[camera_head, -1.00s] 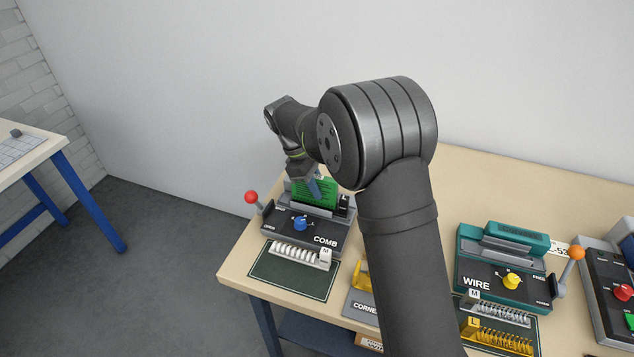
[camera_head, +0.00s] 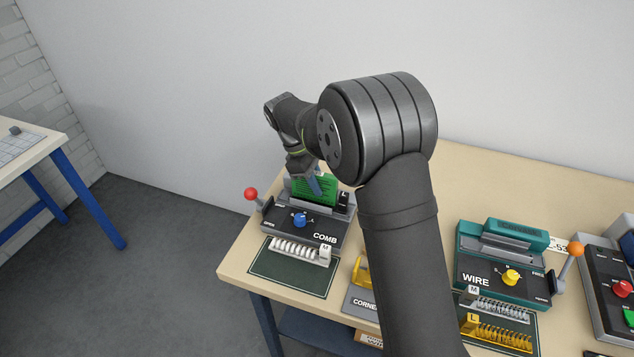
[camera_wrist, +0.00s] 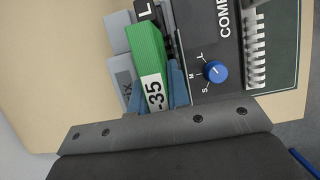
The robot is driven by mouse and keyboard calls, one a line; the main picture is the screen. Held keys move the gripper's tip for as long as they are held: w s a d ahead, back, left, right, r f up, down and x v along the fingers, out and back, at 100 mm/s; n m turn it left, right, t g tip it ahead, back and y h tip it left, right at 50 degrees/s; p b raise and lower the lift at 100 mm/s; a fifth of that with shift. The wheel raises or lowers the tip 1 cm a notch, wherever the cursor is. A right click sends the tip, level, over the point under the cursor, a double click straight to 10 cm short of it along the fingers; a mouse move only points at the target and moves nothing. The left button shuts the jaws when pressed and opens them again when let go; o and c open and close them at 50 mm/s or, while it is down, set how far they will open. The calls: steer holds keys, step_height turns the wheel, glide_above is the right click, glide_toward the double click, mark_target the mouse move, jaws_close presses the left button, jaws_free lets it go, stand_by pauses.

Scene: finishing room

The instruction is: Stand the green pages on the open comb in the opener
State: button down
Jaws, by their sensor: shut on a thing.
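The green pages (camera_head: 316,189) stand upright at the back of the comb opener (camera_head: 303,229), over its slot. My gripper (camera_head: 314,184) is shut on them from above. The wrist view shows the green pages (camera_wrist: 147,52) between my blue fingers (camera_wrist: 158,95), with a white "-35" label at the near end. A black comb marked L (camera_wrist: 148,14) shows beside the pages in the wrist view. Whether the pages sit on its teeth is hidden. The opener has a blue knob (camera_head: 300,219) and a red-ended lever (camera_head: 251,194).
A white comb marked M (camera_head: 294,251) lies on the dark mat (camera_head: 290,278) in front of the opener. A yellow corner tool (camera_head: 362,272) stands to the right. The teal wire machine (camera_head: 500,262) stands farther right, with coils before it.

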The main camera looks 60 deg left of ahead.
steer(key=shift+f, duration=0.6)
steer(key=c, duration=1.6)
jaws_free()
steer(key=shift+c, duration=0.2)
steer(key=shift+v, duration=5.5)
steer(key=shift+f, duration=0.1)
steer(key=x, duration=0.9)
